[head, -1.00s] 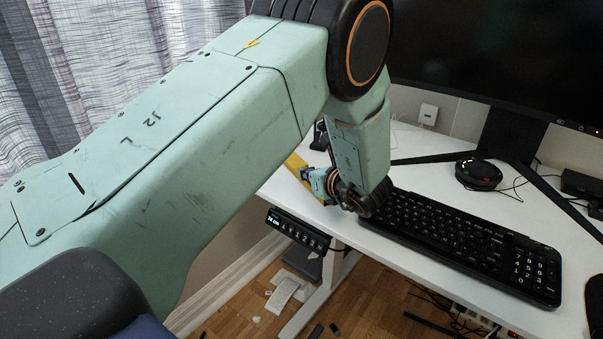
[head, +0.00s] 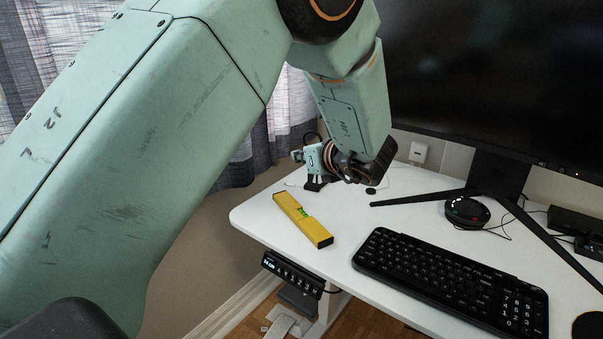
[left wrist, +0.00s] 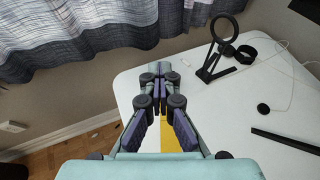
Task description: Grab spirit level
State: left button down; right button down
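The yellow spirit level (head: 303,219) lies flat on the white desk near its left end, with a green vial window in its middle. My left gripper (head: 314,184) is beyond the level's far end in the head view, apart from it. In the left wrist view my left gripper's fingers (left wrist: 159,90) come close together at the far end; whether they meet is unclear. A strip of the yellow level (left wrist: 169,135) shows between and below them. The gripper holds nothing that I can see. My right gripper is in neither view.
The desk (head: 340,225) is bare around the level. A black keyboard (head: 450,277) lies to the right. A black ring stand (left wrist: 213,62) stands near the left gripper. A monitor (head: 490,80) and a round black device (head: 466,212) are farther back. Curtain and wall border the desk.

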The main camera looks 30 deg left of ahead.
pick_arm(q)
jog(key=shift+r, duration=0.8)
jog(key=shift+c, duration=2.1)
grip_release()
